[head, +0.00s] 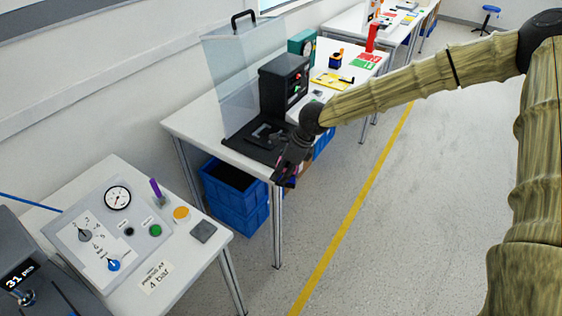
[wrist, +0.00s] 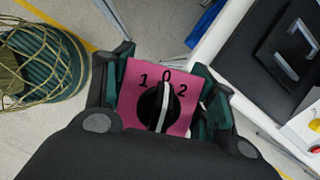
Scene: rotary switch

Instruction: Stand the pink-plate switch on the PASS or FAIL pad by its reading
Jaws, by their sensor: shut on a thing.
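My gripper (wrist: 165,100) is shut on the pink-plate switch (wrist: 132,110), with dark green fingers at its left and right sides. The plate is marked 1, 0 and 2. Its black knob (wrist: 152,108) has a white pointer line aimed at about the 0. In the head view my gripper (head: 284,177) hangs off the front edge of the middle table, and only a sliver of pink shows there. A green and red patch (head: 366,61) lies on the far part of the tables; its lettering is too small to read.
The middle table (head: 190,125) bears a black machine (head: 283,85) and a clear guard (head: 237,75). Blue crates (head: 236,200) stand beneath. A near table holds a grey panel (head: 100,235). The floor right of the tables is open.

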